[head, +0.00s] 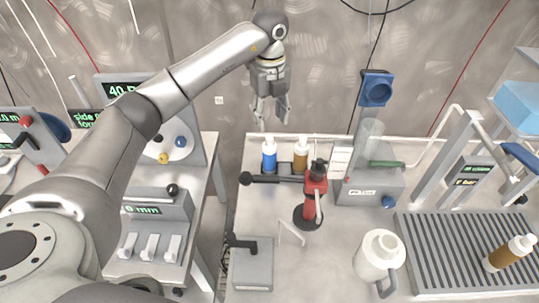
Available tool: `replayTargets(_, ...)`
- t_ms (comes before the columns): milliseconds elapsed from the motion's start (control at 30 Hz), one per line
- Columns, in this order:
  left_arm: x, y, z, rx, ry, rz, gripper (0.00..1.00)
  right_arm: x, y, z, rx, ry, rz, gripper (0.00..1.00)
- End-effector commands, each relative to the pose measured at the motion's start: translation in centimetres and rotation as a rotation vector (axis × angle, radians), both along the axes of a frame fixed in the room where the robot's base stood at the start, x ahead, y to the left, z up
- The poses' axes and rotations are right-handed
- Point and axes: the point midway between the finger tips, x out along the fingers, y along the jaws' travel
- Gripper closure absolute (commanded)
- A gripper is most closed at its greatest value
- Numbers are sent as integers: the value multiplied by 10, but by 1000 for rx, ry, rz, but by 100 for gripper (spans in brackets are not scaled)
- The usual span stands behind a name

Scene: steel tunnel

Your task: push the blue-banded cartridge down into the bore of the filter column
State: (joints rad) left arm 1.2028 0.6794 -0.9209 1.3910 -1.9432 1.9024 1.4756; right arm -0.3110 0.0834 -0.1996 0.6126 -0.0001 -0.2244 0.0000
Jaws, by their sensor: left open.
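The blue-banded cartridge (269,160), white at the top, stands upright at the back of the bench, left of a brown-banded one (300,157). My left gripper (271,119) hangs pointing down above the blue-banded cartridge, its two fingers open and empty, apart from it. A clear upright tube (370,138) on a grey unit at the right may be the filter column; I cannot tell for sure, and no bore opening shows clearly. My right gripper is not in view.
A red stand with a black lever (312,190) stands just in front of the cartridges. A white jug (378,255) is at the front. A slatted tray (440,255) at the right bears a brown-banded bottle (510,252). The wall is close behind the bench.

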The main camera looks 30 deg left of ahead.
Motion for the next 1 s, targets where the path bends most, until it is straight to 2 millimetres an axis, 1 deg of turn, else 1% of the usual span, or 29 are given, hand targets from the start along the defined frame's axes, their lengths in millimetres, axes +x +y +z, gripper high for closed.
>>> replayTargets(133,-1,0,-10,0,0,-1,56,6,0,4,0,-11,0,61)
replayTargets(233,-5,-1,-19,0,4,-1,56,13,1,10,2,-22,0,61)
replayTargets(367,-11,-2,-37,0,4,0,56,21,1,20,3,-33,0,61)
replayTargets(500,-10,-2,-55,0,1,2,56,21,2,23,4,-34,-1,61)
replayTargets(600,-10,-3,-60,-1,-2,1,56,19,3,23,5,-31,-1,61)
replayTargets(800,-9,-3,-61,0,-2,1,56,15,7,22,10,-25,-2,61)
replayTargets(1000,-9,-3,-61,0,-2,1,81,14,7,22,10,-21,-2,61)
